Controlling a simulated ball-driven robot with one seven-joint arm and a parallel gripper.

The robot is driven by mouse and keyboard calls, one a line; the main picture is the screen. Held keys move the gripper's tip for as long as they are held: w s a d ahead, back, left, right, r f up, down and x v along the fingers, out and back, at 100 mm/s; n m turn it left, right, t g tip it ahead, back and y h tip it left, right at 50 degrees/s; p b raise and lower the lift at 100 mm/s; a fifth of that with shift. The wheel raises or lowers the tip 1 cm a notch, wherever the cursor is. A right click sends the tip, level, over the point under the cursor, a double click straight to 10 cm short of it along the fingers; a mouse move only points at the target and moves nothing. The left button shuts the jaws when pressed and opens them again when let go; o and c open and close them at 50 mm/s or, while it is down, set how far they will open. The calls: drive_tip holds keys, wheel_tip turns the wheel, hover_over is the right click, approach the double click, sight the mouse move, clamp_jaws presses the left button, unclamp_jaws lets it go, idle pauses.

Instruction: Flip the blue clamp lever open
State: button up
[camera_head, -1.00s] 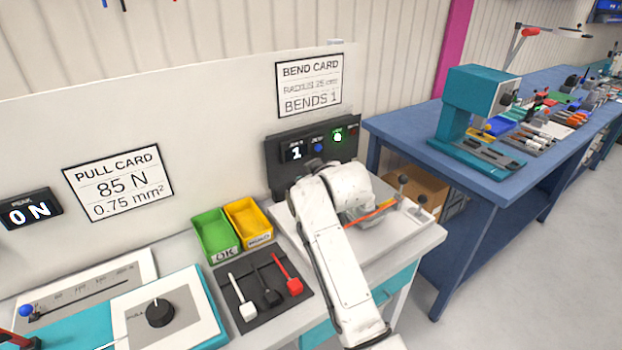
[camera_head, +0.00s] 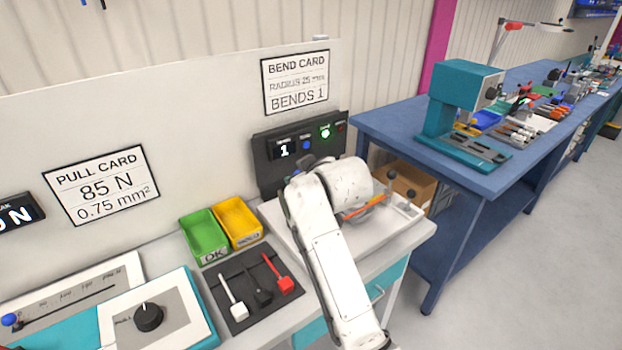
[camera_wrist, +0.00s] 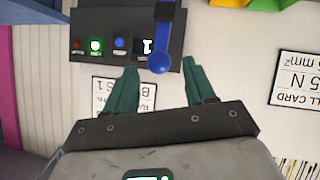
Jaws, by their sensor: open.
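The blue clamp lever (camera_wrist: 163,38) shows in the wrist view as a blue bar with a round ball end, in front of the dark control panel (camera_wrist: 105,40). Its ball end lies between the tips of my gripper's two teal fingers in the picture. My gripper (camera_wrist: 161,72) is open, with a gap on both sides of the ball. I cannot tell how deep the ball sits between the fingers. In the head view my white arm hides my gripper and most of the clamp area. The bending rig's white base (camera_head: 400,232) shows beside the arm.
A green bin (camera_head: 203,237) and a yellow bin (camera_head: 238,222) stand left of my arm. A dark tray (camera_head: 240,310) with white, black and red tools lies in front of them. The blue workbench (camera_head: 400,135) is at right, with open floor beside it.

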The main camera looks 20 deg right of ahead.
drive_tip(key=v, duration=0.6)
drive_tip(key=shift+s+b, duration=0.25)
drive_tip(key=shift+b, duration=0.1)
drive_tip(key=s+d+f+m+g+h, duration=0.1)
drive_tip(key=s+d+f+g, duration=0.2)
drive_tip(key=s+f, duration=0.65)
drive_tip(key=s+d+f+m+g, duration=0.2)
drive_tip(key=s+d+f, duration=0.2)
drive_tip(key=s+f, duration=0.6)
drive_tip(key=s+d+f+m+g, duration=0.1)
drive_tip(key=s+f+g, duration=0.2)
drive_tip(key=s, duration=0.9)
drive_tip(key=s+d+f+m+g, duration=0.1)
drive_tip(key=s+d+f+g, duration=0.1)
drive_tip(key=s+f, duration=0.5)
drive_tip(key=s+g, duration=0.1)
drive_tip(key=s, duration=0.4)
drive_tip(key=shift+s+d, duration=0.15)
drive_tip(key=shift+d, duration=0.1)
drive_tip(key=shift+f, duration=0.1)
